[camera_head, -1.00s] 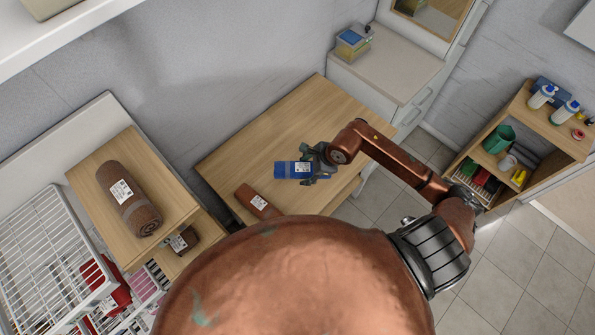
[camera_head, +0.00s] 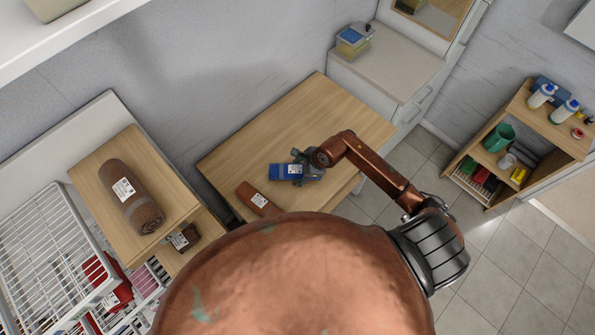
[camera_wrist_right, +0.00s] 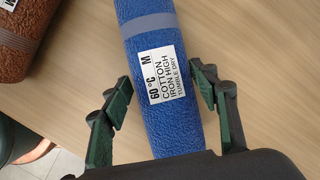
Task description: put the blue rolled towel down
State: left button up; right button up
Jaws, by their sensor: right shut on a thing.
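The blue rolled towel (camera_head: 280,171) with a white label is at the wooden table (camera_head: 330,118), near its front edge. In the right wrist view the blue towel (camera_wrist_right: 162,75) runs up between the two green-tipped fingers of the gripper (camera_wrist_right: 160,105). Whether the towel touches the tabletop cannot be told for sure; it looks close to it. My left gripper is not in view.
A brown rolled towel (camera_head: 256,199) lies on the same table to the left, and it also shows in the wrist view (camera_wrist_right: 22,35). A larger brown roll (camera_head: 132,195) lies on the left shelf unit. The table's back part is clear. A small shelf (camera_head: 510,155) with bottles stands right.

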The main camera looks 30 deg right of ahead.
jog(key=o, duration=1.2)
jog(key=shift+o, duration=0.2)
jog(key=v, duration=1.2)
jog(key=shift+d+b, duration=0.1)
jog(key=shift+b, duration=0.25)
